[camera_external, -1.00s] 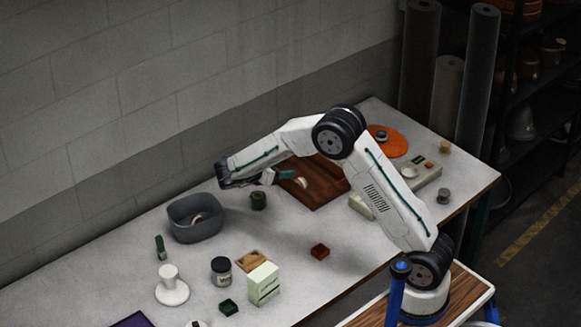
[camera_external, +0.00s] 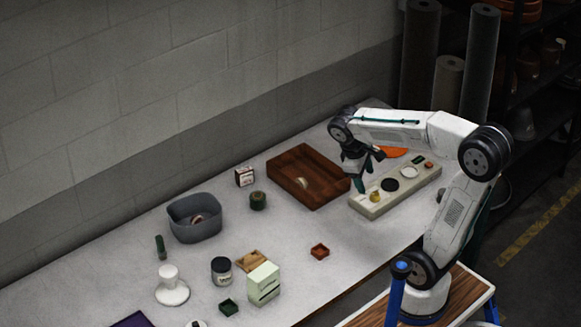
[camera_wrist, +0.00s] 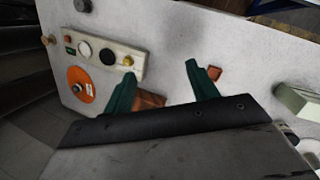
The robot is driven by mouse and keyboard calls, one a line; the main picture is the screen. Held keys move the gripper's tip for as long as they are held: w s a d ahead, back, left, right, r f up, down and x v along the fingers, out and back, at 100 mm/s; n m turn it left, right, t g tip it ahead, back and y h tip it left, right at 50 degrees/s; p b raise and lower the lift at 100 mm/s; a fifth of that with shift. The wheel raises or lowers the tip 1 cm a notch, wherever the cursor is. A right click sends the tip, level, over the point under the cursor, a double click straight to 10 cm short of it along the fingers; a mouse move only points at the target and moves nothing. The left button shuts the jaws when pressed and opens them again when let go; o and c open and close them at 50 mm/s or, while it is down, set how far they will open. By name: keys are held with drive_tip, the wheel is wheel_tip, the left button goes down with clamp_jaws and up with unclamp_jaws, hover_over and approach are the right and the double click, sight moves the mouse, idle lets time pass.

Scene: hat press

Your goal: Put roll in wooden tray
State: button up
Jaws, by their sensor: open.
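The brown wooden tray (camera_external: 325,187) lies on the table left of my gripper. A small pale curved piece (camera_external: 303,183) lies inside it; it may be the roll, but it is too small to be sure. A dark spool-like cylinder (camera_external: 258,201) with a tan top stands on the table left of the tray. My gripper (camera_external: 368,172) is open and empty, pointing down above the left end of the control panel. In the wrist view my gripper (camera_wrist: 163,76) has its green fingers apart, with part of the tray (camera_wrist: 150,100) showing beyond them.
The beige control panel (camera_external: 410,188) with buttons lies right of the tray. An orange disc (camera_wrist: 80,84) is behind it. A grey bin (camera_external: 194,232), a small box (camera_external: 244,176) and a red-brown block (camera_external: 319,251) stand on the table. The table's front middle is mostly clear.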

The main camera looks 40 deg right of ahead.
drive_tip(key=s+a+f+m+t+y, duration=0.2)
drive_tip(key=s+m, duration=0.3)
drive_tip(key=s, duration=0.5)
drive_tip(key=shift+s+a+y, duration=0.25)
drive_tip(key=shift+a+y, duration=0.35)
drive_tip(key=shift+y, duration=0.2)
